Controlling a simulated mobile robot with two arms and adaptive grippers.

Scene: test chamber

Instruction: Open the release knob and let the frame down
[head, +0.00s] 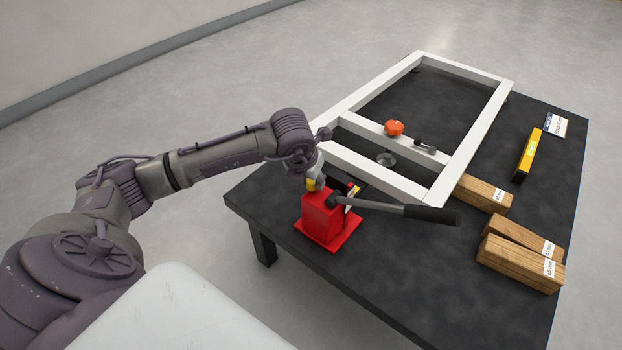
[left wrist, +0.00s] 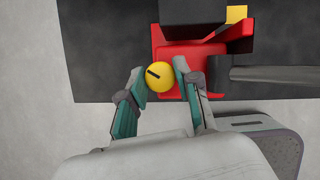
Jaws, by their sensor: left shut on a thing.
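The red hand pump (head: 322,213) stands at the near left edge of the black table, with its long lever (head: 400,210) reaching right to a black grip. Its round yellow release knob (left wrist: 159,77) has a dark slot and shows in the left wrist view between the fingers. My left gripper (left wrist: 161,79) is shut on the knob, one finger on each side; in the head view the gripper (head: 313,182) mostly hides it. The white frame (head: 475,133) lies low over the table, with a small round metal part (head: 386,159) below its cross-beam. My right gripper is not in view.
On the table (head: 400,265) a wooden block (head: 480,193) lies beside the frame, and two more blocks (head: 520,255) lie at the right. A yellow level (head: 529,153), a paper card (head: 556,124) and an orange item (head: 394,128) also show. The near tabletop is bare.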

